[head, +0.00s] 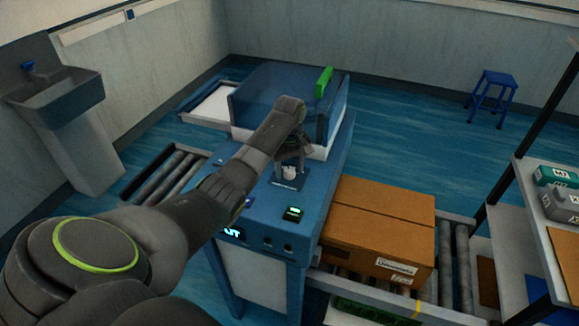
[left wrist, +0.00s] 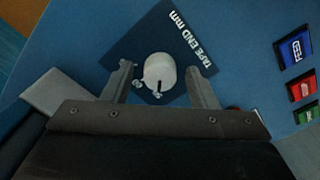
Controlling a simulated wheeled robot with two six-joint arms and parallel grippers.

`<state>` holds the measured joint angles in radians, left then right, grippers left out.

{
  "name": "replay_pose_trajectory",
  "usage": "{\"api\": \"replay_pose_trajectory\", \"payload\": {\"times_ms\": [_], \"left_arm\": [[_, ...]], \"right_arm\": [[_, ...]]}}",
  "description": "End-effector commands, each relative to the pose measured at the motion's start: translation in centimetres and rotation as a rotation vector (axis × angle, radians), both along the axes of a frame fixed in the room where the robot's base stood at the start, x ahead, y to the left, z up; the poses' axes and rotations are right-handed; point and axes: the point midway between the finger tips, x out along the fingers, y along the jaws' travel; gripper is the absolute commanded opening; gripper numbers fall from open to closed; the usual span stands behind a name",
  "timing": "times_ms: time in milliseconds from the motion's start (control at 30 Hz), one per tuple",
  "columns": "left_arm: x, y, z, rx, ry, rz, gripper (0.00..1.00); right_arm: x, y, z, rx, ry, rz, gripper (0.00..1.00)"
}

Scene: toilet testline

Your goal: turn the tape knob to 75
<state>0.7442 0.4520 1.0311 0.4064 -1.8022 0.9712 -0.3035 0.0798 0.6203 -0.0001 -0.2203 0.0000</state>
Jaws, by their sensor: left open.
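The tape knob (left wrist: 159,71) is a white round dial with a dark pointer mark, on a dark plate lettered "TAPE END mm" (left wrist: 176,38) in the left wrist view. In the head view the knob (head: 289,172) sits on the blue machine's top, below my left gripper (head: 291,160). In the left wrist view my left gripper (left wrist: 160,84) is open, with one finger on each side of the knob and a gap visible at both sides. The scale numbers are mostly hidden or too small to read. My right gripper is not in view.
A cardboard box (head: 375,228) lies on the roller conveyor (head: 455,262) to the right. A clear blue cover with a green handle (head: 323,82) stands behind the knob. Coloured buttons (left wrist: 296,48) lie beside the plate.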

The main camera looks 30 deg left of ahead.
Motion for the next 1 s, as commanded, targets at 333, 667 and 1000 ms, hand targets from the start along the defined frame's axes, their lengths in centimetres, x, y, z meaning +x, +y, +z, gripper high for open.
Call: {"api": "replay_pose_trajectory", "payload": {"times_ms": [333,667,1000], "left_arm": [[0.0,0.0,0.0,0.0,0.0,0.0,0.23],[0.0,0.0,0.1,0.0,0.001,-0.016,0.08],[0.0,0.0,0.5,-0.001,0.002,-0.191,0.08]], "right_arm": [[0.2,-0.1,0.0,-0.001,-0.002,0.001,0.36],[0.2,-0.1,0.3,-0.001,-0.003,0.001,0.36],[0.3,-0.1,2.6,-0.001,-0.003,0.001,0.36]]}}
